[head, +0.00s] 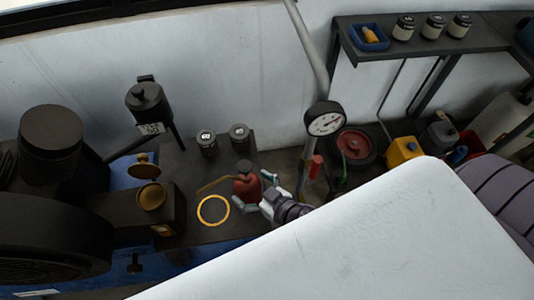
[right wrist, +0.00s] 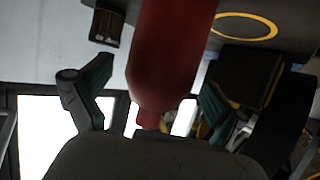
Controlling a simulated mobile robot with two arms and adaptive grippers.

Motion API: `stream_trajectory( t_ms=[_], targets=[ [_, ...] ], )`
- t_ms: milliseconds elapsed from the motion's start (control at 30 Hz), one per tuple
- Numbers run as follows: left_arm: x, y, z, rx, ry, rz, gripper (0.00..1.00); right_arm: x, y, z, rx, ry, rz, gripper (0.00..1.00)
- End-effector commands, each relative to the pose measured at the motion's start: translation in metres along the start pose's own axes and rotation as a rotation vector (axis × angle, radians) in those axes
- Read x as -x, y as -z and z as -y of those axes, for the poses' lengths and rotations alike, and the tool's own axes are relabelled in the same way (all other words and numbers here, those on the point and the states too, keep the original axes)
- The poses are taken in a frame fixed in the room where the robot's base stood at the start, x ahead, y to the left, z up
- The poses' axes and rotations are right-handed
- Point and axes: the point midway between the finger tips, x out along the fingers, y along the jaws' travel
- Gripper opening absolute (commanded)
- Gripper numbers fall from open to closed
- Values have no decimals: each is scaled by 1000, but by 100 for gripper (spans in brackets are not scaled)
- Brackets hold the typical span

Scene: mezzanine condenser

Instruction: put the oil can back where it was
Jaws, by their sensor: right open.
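The red oil can (head: 246,186) has a dark top and a thin spout pointing left in the head view. It appears upright at the right part of the dark bench top (head: 190,178). A yellow ring mark (head: 213,210) lies on the bench to the can's lower left, and it is empty. My right gripper (head: 254,192) is open, with its fingers on either side of the can. In the right wrist view the red can body (right wrist: 172,55) lies between the spread fingers, with gaps showing on both sides. The ring also shows there (right wrist: 245,25). My left gripper is not in view.
Two dark jars (head: 222,141) stand behind the can. A dark box with a brass cap (head: 151,196) is left of the ring. A pressure gauge (head: 326,120) on a pipe rises to the right. A large pale surface covers the lower right.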

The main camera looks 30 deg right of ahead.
Motion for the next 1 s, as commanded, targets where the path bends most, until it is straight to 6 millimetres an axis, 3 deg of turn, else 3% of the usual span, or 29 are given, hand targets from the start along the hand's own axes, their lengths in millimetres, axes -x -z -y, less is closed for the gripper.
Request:
stream_trajectory(
  t_ms=[300, 500, 1000],
  targets=[
    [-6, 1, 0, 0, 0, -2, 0, 69, -2, 1, -3, 0, 3, 97],
    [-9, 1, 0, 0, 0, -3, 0, 96, -1, 0, -2, 0, 1, 97],
    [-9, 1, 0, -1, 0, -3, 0, 104, 0, 0, 0, 0, -1, 97]
  ],
)
